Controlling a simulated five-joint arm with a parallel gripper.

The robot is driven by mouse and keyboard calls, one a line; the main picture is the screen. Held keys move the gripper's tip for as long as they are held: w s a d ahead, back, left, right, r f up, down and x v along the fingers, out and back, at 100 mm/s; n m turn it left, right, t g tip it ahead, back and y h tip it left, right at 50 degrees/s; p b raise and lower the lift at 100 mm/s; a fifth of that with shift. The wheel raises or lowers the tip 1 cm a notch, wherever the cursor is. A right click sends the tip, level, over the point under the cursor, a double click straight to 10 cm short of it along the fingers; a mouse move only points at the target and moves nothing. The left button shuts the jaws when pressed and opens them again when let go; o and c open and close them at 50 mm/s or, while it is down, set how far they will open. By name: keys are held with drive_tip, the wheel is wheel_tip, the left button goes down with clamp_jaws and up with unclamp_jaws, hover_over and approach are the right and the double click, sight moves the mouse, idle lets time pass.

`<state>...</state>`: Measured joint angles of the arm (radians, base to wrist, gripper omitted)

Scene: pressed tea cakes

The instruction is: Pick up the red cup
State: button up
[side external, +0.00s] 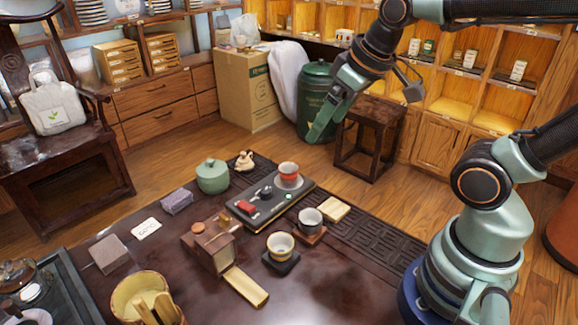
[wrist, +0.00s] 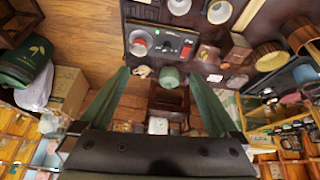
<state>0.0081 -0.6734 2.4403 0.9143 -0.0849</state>
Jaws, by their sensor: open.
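In the wrist view the red cup (wrist: 140,41) is small, at upper left of centre. My gripper (side external: 325,122) hangs up and to the right of the cup in the side view, clearly apart from it. In the wrist view my gripper (wrist: 158,76) has its two green fingers spread, with nothing held between them. The cup's far side is hidden in the side view.
A dark cup (side external: 309,217) and a cream cup (side external: 280,243) stand in front of the tray. A green lidded jar (side external: 212,178) and a small figurine (side external: 245,162) are left of the cup. A wooden box (side external: 209,246) stands further forward. A dark stool (side external: 371,135) stands behind.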

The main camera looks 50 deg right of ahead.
drive_tip(key=w+d+f+n+g, duration=0.1)
drive_tip(key=w+d+n+g, duration=0.15)
drive_tip(key=w+n, duration=0.45)
drive_tip(key=n+g, duration=0.3)
drive_tip(key=n, duration=0.3)
hover_over(288, 167)
drive_tip(key=s+a, duration=0.1)
drive_tip(key=a, duration=0.1)
wheel_tip(288, 167, down, 9)
drive_tip(key=f, duration=1.1)
drive_tip(key=shift+s+d, duration=0.2)
drive_tip(key=shift+s, duration=0.1)
clamp_jaws()
